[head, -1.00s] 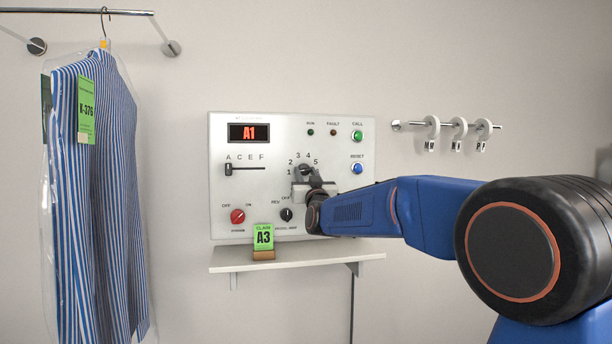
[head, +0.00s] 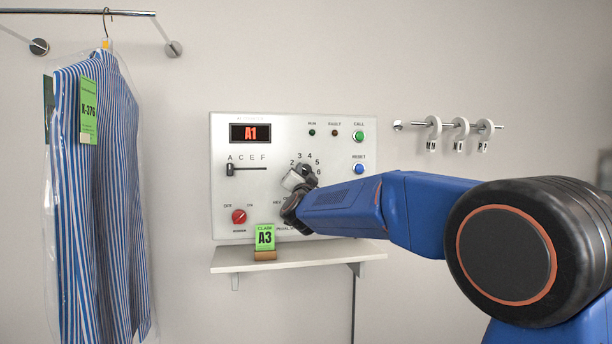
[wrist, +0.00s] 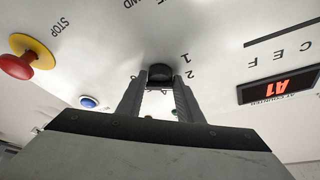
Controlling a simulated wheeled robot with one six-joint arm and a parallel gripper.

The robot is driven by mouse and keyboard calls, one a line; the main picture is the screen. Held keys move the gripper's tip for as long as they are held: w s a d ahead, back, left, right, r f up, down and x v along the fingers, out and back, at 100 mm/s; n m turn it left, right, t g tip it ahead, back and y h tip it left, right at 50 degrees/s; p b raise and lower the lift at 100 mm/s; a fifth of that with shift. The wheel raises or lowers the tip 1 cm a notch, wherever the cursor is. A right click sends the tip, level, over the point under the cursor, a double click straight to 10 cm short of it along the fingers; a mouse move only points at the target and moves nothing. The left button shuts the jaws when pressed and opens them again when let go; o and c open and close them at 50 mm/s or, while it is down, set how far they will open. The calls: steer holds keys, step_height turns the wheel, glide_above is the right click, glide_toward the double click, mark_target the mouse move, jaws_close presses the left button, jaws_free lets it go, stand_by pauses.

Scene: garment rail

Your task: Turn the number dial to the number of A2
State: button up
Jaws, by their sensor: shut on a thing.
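The number dial (head: 309,171) is a dark knob on the white control panel, ringed by numbers. My gripper (head: 299,178) is at it, tilted, and covers part of it and some numbers. In the wrist view the dial (wrist: 160,74) sits between the two fingertips of my gripper (wrist: 160,82), which are shut on it. The numbers 1 and 2 show to its right there. Its pointer is not clear. The red display (head: 250,132) reads A1; it also shows upside down in the wrist view (wrist: 281,87).
The letter slider (head: 231,169) stands at the A end. A red knob (head: 239,216), green button (head: 358,136) and blue button (head: 359,169) are on the panel. A bagged striped shirt (head: 100,200) hangs left.

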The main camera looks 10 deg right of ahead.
steer(key=shift+m, duration=0.5)
steer(key=o, duration=1)
steer(key=shift+s, duration=0.15)
steer(key=v, duration=1.7)
steer(key=shift+a, duration=0.15)
steer(key=shift+s+r, duration=0.1)
